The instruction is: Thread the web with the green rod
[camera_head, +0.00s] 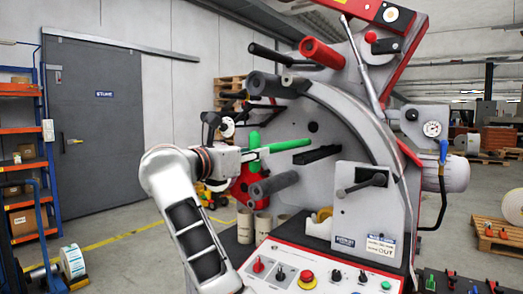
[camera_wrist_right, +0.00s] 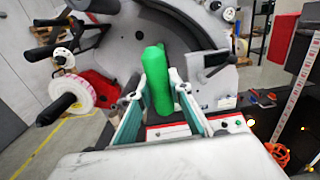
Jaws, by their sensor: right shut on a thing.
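The green rod (camera_head: 286,145) is in my right gripper (camera_head: 247,153) and points right, toward the machine's grey face plate (camera_head: 335,125). In the head view an upright green piece (camera_head: 254,138) shows at the gripper; I cannot tell whether it belongs to the rod. In the right wrist view the rod (camera_wrist_right: 157,85) stands between the two teal fingers (camera_wrist_right: 160,115), which are shut on it. I cannot make out a web strand. My left gripper is not in view.
Dark rollers (camera_head: 274,185) and a red-ended roller (camera_head: 321,53) stick out from the face plate. A dark bar (camera_head: 316,154) lies just right of the rod. Cardboard cores (camera_head: 263,225) and a tape dispenser (camera_head: 320,222) stand below. The control panel (camera_head: 310,272) is in front.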

